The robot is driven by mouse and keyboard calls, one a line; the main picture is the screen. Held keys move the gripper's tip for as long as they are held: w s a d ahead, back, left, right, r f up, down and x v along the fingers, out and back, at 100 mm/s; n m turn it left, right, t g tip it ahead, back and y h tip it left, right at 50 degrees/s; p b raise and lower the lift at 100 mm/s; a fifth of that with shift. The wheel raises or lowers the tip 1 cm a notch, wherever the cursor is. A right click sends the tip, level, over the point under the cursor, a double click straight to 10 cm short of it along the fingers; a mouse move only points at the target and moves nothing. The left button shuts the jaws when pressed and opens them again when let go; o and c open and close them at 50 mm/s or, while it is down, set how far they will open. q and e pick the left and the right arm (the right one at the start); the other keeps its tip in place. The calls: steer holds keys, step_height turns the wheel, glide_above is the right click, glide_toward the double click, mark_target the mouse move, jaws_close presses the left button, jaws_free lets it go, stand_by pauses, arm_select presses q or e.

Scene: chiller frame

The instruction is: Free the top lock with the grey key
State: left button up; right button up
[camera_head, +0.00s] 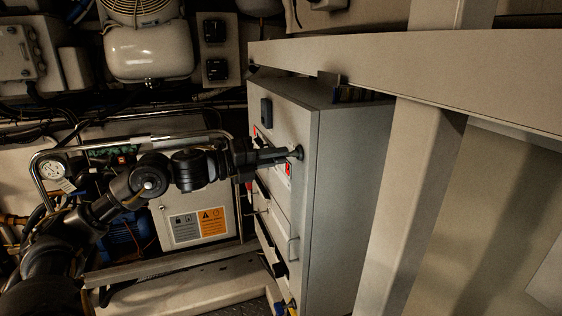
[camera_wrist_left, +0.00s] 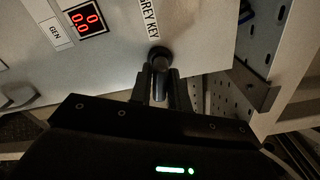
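The top lock (camera_head: 297,152) is a dark round fitting on the front of the grey cabinet, near its right edge. In the left wrist view, a dark round key head or lock fitting (camera_wrist_left: 159,57) sits beside the printed words GREY KEY. My left gripper (camera_head: 283,155) reaches it from the left, and its fingers (camera_wrist_left: 160,90) point at the panel. A short dark stem, seemingly the grey key (camera_wrist_left: 160,82), lies between the fingers, which look closed on its sides. How deep the key sits in the lock is hidden. My right gripper is in neither view.
The cabinet (camera_head: 340,190) has a red display (camera_wrist_left: 86,18) marked GEN and handles lower on its front. A beige beam (camera_head: 420,70) and post (camera_head: 410,200) stand to the right. A bent pipe rail (camera_head: 100,143) and gauge (camera_head: 53,169) are at left.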

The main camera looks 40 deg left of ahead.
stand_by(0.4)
arm_select(q)
steer(key=shift+f+m+b, duration=0.1)
steer(key=shift+m+b, duration=0.7)
steer(key=shift+b, duration=0.05)
steer(key=shift+m+b, duration=0.35)
steer(key=shift+m, duration=0.25)
steer(key=shift+m+b, duration=0.5)
steer(key=shift+m, duration=0.1)
steer(key=shift+m+b, duration=0.45)
steer(key=shift+m, duration=0.45)
